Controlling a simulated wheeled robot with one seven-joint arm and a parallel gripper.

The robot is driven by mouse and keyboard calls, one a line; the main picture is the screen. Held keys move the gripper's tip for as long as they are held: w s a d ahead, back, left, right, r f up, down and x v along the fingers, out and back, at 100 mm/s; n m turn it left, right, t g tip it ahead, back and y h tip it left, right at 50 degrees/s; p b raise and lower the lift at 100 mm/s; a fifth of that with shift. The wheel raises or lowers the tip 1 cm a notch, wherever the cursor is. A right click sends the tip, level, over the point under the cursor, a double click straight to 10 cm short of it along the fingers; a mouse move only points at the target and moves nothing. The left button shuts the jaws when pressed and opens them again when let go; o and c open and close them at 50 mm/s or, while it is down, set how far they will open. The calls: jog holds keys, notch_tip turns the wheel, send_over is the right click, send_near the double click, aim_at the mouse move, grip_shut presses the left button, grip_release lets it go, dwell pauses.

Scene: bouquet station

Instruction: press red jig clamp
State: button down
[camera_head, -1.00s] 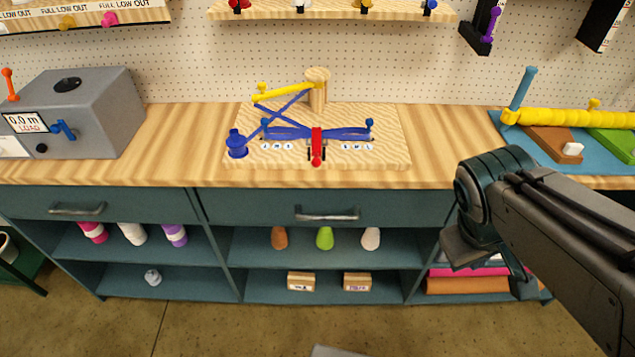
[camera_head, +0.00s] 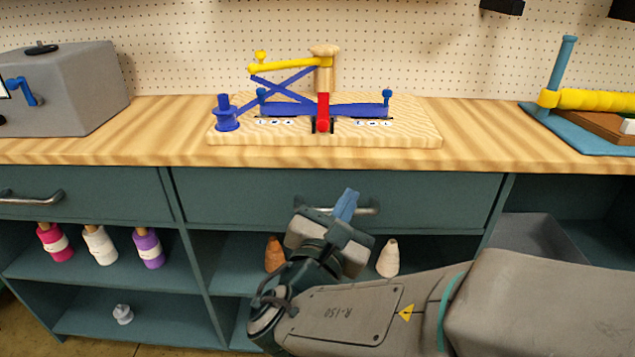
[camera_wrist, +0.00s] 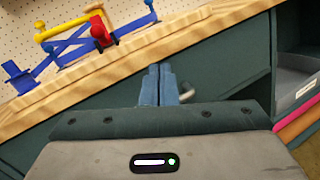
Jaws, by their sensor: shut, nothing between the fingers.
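The red jig clamp (camera_head: 323,113) stands upright at the front middle of a wooden jig board (camera_head: 420,133) on the counter. It also shows in the wrist view (camera_wrist: 101,32), up and to the left of my fingers. Blue jig bars (camera_head: 350,110) lie behind and to both sides of it, and a yellow arm (camera_head: 290,65) reaches from a wooden post. My gripper (camera_head: 347,203) is shut and empty, below the counter's front edge and in front of the drawer. Its blue fingers (camera_wrist: 159,85) lie together in the wrist view, apart from the clamp.
The counter edge (camera_head: 340,160) runs between my gripper and the jig. A drawer handle (camera_head: 365,208) is close behind my fingers. A grey box machine (camera_head: 70,90) stands at left, and a blue stand with a yellow roll (camera_head: 590,100) at right. Open shelves are below.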

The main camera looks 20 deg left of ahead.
jog(key=s+a+f+n+t+y+b, duration=0.1)
jog(key=s+a+n+y, duration=0.2)
jog(key=a, duration=0.3)
jog(key=shift+a+f+n+t+y+b, duration=0.3)
jog(key=shift+n+y, duration=0.2)
jog(key=shift+y, duration=0.3)
jog(key=shift+w, duration=0.15)
jog(key=x, duration=0.4)
jog(key=r+b+x, duration=0.1)
jog(key=x, duration=0.2)
jog(key=r+b+x, duration=0.1)
jog(key=x, duration=0.3)
jog(key=shift+w+d, duration=0.15)
jog(key=shift+d, duration=0.2)
jog(key=shift+w+r, duration=0.35)
jog(key=shift+r, duration=0.25)
jog(key=shift+r+p, duration=0.2)
jog(key=shift+p, duration=0.1)
